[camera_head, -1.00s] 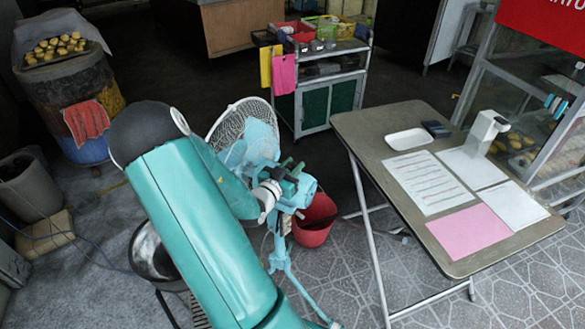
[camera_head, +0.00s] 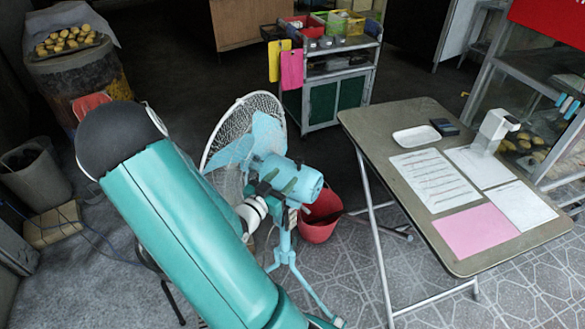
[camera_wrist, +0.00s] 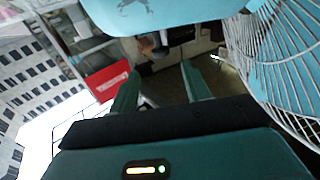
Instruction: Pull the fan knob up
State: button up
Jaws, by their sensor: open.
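The light blue fan (camera_head: 295,182) stands on a blue stand, with its white wire cage (camera_head: 238,130) facing left and its motor housing on the right. My gripper (camera_head: 272,190) is at the near side of the motor housing, with dark green fingers. In the wrist view my gripper (camera_wrist: 160,82) is open, and nothing shows held between its fingers. The blue fan housing (camera_wrist: 165,12) fills the top of that view, just beyond the fingertips, and the cage is at the right. I cannot make out the fan knob clearly in either view.
A folding table (camera_head: 375,140) with papers, a white tray and a white dispenser stands to the right. A red bucket (camera_head: 322,215) is on the floor behind the fan stand. A barrel oven (camera_head: 75,85) is at the back left, and a cart (camera_head: 335,90) at the back.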

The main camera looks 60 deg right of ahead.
jog(key=shift+w+a, duration=0.2)
jog(key=shift+a, duration=1.95)
